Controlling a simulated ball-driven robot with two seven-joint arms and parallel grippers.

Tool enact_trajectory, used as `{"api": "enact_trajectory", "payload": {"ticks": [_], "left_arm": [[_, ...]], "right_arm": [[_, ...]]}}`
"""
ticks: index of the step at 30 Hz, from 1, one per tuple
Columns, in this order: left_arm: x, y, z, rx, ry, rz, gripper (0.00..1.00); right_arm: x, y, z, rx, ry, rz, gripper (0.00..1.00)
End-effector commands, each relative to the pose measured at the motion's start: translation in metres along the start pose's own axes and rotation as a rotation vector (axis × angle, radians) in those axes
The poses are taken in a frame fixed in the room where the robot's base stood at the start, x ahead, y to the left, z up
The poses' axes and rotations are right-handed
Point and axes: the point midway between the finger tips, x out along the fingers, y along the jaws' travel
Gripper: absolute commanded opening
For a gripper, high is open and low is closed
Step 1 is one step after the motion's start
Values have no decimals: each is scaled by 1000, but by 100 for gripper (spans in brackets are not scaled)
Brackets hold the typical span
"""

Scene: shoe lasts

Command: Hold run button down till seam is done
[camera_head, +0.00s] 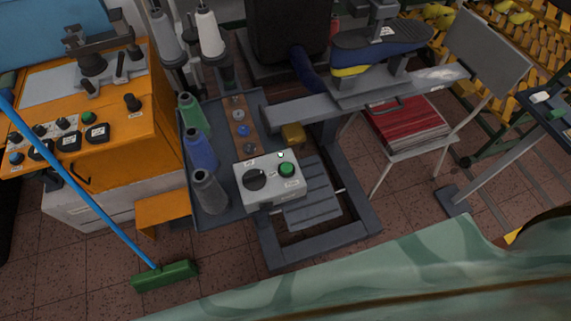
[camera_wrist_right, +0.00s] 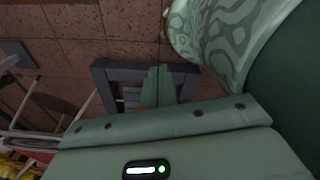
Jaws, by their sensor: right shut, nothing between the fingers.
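The control box (camera_head: 268,186) is pale grey and stands at the front of the sewing machine (camera_head: 320,105). Nothing touches the button. My left gripper is out of view.
Thread spools (camera_head: 200,148) stand on the tray left of the box. An orange machine (camera_head: 110,120) is at left, with a blue-handled green broom (camera_head: 165,275) before it. A chair (camera_head: 420,130) with red sheets stands right. Tiled floor is open in front.

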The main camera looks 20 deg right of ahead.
Motion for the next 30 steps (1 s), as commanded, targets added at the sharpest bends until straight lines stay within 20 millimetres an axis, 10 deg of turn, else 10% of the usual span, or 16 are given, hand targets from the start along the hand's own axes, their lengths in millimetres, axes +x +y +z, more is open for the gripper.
{"api": "enact_trajectory", "payload": {"ticks": [8, 15, 24, 30], "left_arm": [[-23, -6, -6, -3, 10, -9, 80], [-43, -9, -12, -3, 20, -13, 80], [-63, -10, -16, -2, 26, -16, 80], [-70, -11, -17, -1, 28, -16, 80]], "right_arm": [[-66, 46, -150, -40, 183, 48, 0], [-180, 59, -274, -111, 360, 57, 0], [-342, 41, -356, -247, 551, 41, 0], [-411, 7, -403, -280, 651, -194, 0]]}}
